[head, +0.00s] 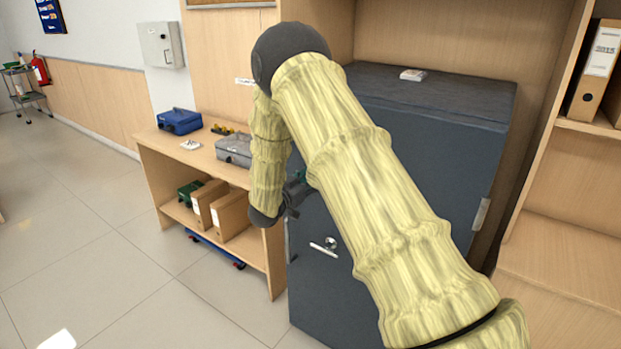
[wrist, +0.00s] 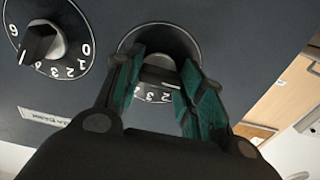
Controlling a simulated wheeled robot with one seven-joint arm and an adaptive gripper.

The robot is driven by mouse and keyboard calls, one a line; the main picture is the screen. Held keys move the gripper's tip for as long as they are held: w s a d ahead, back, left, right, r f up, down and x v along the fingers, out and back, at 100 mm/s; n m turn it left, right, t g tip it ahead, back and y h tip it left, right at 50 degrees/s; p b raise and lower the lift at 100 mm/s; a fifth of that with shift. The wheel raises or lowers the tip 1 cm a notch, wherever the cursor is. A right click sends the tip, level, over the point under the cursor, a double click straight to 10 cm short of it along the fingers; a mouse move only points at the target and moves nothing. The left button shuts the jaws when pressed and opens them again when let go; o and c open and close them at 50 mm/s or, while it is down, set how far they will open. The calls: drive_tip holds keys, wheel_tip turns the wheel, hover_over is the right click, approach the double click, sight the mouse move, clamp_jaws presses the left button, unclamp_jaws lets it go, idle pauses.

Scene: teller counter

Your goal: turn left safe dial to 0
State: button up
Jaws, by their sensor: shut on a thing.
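In the wrist view, my gripper (wrist: 158,68) has its two green-padded fingers closed on either side of the knob of a round safe dial (wrist: 160,62), which I take to be the left dial. Low numerals, about 2 and 3, show below the knob; its 0 and pointer cannot be made out. A second dial (wrist: 42,45) with a black knob and white numerals, including 0, is on the same dark panel. In the head view, the dark grey safe (head: 435,140) stands behind my arm. My gripper (head: 297,190) is at its front, partly hidden; the dials are hidden there.
A silver handle (head: 325,247) sits lower on the safe's door. A wooden shelf unit (head: 205,165) with boxes and binders stands close on the left. A binder shelf (head: 590,165) is on the right. The floor at the left is mostly clear.

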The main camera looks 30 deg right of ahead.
idle(0.3)
drive_tip(key=o, duration=1)
drive_tip(key=v, duration=1.2)
drive_tip(key=shift+w, duration=0.1)
drive_tip(key=shift+f, duration=0.15)
